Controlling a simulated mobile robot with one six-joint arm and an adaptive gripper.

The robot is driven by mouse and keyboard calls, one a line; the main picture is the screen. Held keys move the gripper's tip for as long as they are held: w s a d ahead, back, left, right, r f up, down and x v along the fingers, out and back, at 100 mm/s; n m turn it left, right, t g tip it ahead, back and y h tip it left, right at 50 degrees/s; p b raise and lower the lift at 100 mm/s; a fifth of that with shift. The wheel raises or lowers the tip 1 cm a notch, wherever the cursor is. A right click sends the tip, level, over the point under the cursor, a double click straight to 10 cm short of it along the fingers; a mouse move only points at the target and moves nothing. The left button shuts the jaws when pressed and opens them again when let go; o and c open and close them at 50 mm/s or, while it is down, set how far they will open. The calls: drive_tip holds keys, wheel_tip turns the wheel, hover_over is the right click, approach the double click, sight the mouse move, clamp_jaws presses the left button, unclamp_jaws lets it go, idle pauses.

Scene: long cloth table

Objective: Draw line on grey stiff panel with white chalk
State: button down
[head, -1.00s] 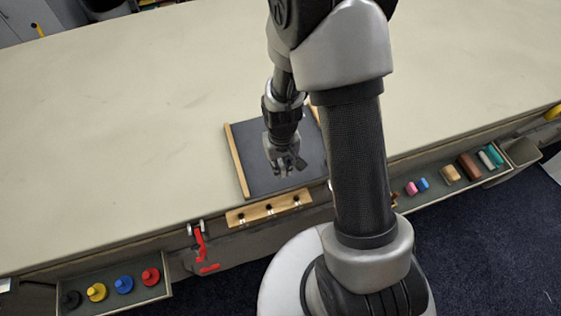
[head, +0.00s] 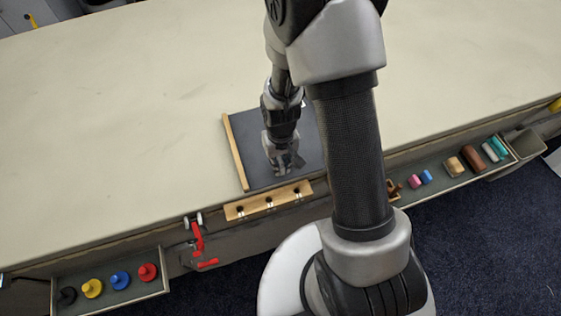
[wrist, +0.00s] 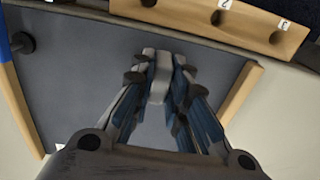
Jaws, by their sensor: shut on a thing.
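The grey panel (head: 247,140) lies on the table with a wooden strip along its left side. It also fills much of the wrist view (wrist: 75,85). My gripper (head: 284,168) points down over the panel's near half. In the wrist view my gripper (wrist: 158,82) is shut on a short pale piece, the white chalk (wrist: 160,72), between the fingertips. I cannot tell whether the chalk touches the panel. No drawn line is visible; the fingers and arm hide part of the surface.
A wooden block with holes (head: 268,203) sits at the table's near edge. A red clamp (head: 197,238) hangs beside it. A tray (head: 110,282) with several coloured knobbed pieces is at lower left, another (head: 440,183) with coloured blocks at right. The tabletop (head: 130,120) left of the panel is clear.

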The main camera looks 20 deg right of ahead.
drive_tip(key=shift+f+b, duration=0.45)
drive_tip(key=shift+f, duration=0.05)
idle(0.4)
drive_tip(key=shift+w+r, duration=0.1)
drive_tip(key=shift+w, duration=0.9)
drive_tip(key=shift+w, duration=0.2)
drive_tip(key=shift+w, duration=0.85)
drive_tip(key=shift+w, duration=0.1)
drive_tip(key=shift+w, duration=1.95)
